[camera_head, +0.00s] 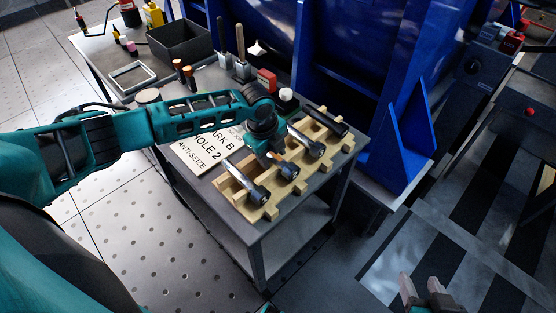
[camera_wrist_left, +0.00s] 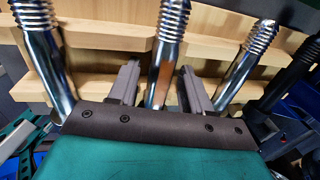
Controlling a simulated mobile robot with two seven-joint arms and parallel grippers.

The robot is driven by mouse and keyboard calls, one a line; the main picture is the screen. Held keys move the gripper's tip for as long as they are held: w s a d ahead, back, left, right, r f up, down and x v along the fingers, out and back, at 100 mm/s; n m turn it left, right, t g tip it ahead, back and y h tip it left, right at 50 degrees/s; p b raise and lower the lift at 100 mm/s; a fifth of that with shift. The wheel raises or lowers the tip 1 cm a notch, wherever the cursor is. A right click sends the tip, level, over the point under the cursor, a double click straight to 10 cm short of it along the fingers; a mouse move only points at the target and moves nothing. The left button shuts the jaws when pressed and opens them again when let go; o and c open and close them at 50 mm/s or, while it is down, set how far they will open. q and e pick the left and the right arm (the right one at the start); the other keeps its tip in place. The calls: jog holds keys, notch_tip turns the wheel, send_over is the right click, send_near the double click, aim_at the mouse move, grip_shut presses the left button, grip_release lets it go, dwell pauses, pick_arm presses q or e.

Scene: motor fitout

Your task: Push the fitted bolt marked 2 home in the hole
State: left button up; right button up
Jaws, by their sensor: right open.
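Several steel bolts with threaded ends lie in a wooden rack (camera_head: 228,189) on the grey table. One bolt (camera_head: 244,183) is at the near left, another (camera_head: 304,139) further right, and a dark one (camera_head: 327,120) at the far end. My left gripper (camera_head: 274,157) is down over the rack at a middle bolt. In the left wrist view its two fingers (camera_wrist_left: 160,88) stand on either side of that bolt (camera_wrist_left: 168,48), with a gap at the left finger. My right gripper (camera_head: 421,284) is open and empty, low at right. I cannot make out a mark 2 on any bolt or the hole.
A white sign (camera_head: 196,153) reading "HOLE 2" and "ANTI-SEIZE" lies left of the rack. A black bin (camera_head: 180,43), a white frame (camera_head: 129,76), a red box (camera_head: 266,80) and brushes stand behind. A large blue structure (camera_head: 345,60) rises behind the table.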

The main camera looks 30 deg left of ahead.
pick_arm(q)
grip_shut()
dwell(0.4)
jog(key=shift+r, duration=0.1)
jog(key=shift+r, duration=0.1)
